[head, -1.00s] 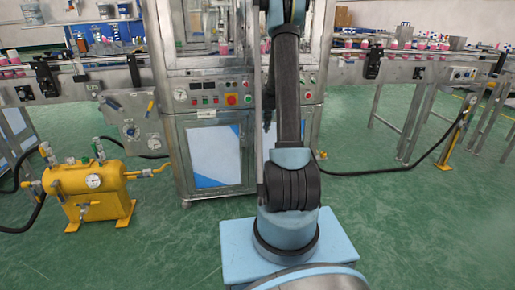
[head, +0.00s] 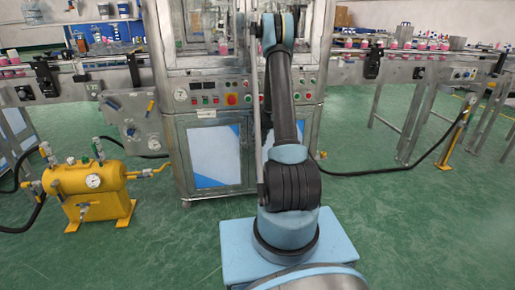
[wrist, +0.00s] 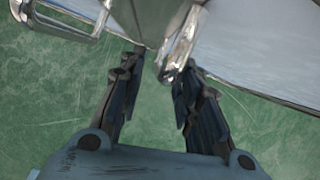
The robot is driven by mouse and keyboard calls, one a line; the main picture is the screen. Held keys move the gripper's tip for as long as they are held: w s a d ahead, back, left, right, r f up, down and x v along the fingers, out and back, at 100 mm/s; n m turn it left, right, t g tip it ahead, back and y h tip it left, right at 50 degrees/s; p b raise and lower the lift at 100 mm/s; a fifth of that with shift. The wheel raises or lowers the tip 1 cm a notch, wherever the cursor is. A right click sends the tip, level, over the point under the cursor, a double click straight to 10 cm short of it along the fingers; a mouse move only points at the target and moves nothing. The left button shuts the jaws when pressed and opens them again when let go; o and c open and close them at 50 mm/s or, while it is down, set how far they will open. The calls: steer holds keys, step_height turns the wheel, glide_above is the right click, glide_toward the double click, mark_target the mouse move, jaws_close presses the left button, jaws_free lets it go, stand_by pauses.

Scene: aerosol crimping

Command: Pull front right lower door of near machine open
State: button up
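The near machine (head: 180,125) stands ahead, with a control panel above its lower doors. Its left lower door (head: 212,155) shows a blue and white panel and looks shut. The right lower door is mostly hidden behind my arm in the head view. In the wrist view, a pale panel (wrist: 265,45) fills the upper right. A shiny metal bar handle (wrist: 184,42) runs down by the right fingertip; I cannot tell whether they touch. A second handle (wrist: 62,22) is at the upper left. My gripper (wrist: 160,70) is open, fingers apart, with nothing clearly gripped; it is hidden in the head view.
A yellow tank (head: 88,190) with gauges stands on the floor at left. Conveyors run to both sides. A black hose (head: 390,168) lies across the floor at right to a yellow post (head: 455,135). Green floor (head: 400,235) is clear at front right.

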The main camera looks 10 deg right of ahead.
steer(key=shift+x, duration=1.55)
jaws_close()
